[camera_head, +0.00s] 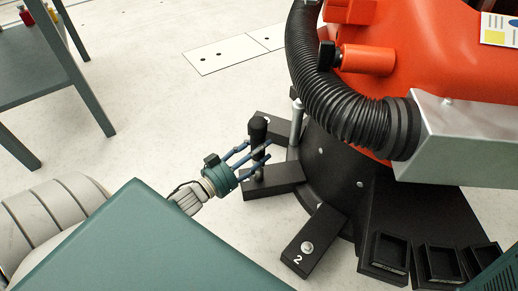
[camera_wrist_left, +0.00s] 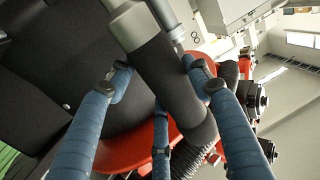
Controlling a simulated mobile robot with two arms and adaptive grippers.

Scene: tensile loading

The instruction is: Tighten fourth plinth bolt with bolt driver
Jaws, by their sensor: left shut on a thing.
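The bolt driver (camera_head: 258,130) has a black handle and a grey shaft. My left gripper (camera_head: 259,153), with blue fingers, is shut on it and holds it about upright over a black plinth foot (camera_head: 282,182). The driver's lower end is at this foot; whether it sits on the bolt there is hidden. In the left wrist view the driver (camera_wrist_left: 172,75) lies between the blue fingers of the gripper (camera_wrist_left: 158,78). Another plinth foot, marked 2 (camera_head: 318,232), shows a silver bolt (camera_head: 307,247). My right gripper is not in view.
The black round plinth (camera_head: 325,185) carries an orange robot with a ribbed black hose (camera_head: 335,95). Black trays (camera_head: 430,262) stand at lower right. A teal surface (camera_head: 150,245) fills the lower left. A dark table (camera_head: 35,75) stands at upper left. The pale floor between is clear.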

